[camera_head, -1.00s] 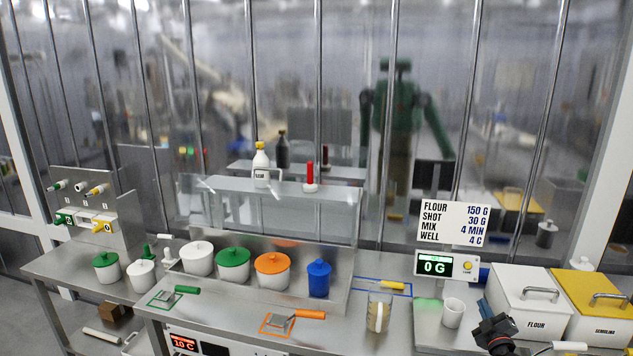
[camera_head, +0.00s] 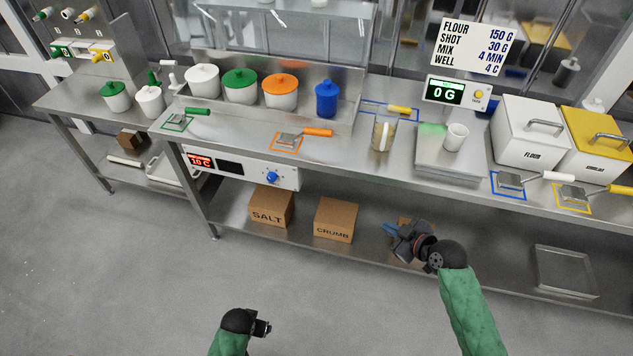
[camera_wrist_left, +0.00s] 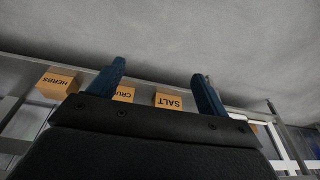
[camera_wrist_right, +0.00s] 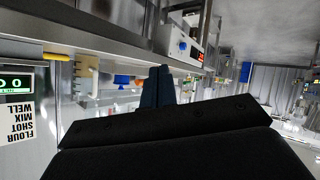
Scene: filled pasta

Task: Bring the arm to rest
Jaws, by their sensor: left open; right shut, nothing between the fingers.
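My right gripper (camera_head: 390,229) is in front of the lower shelf, below the bench top, in the head view. Its blue fingers (camera_wrist_right: 158,88) are together and empty in the right wrist view. My left arm (camera_head: 238,325) shows at the bottom of the head view, over the floor, with its fingers not clear there. In the left wrist view, the fingers of my left gripper (camera_wrist_left: 158,88) stand wide apart with nothing between them. Both grippers are clear of the things on the bench.
The steel bench (camera_head: 345,155) carries lidded pots, a jug (camera_head: 383,134), a scale with a cup (camera_head: 455,137), and flour and semolina bins. Boxes marked salt (camera_head: 271,207) and crumb (camera_head: 336,220) stand on the lower shelf. The floor (camera_head: 120,270) in front is open.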

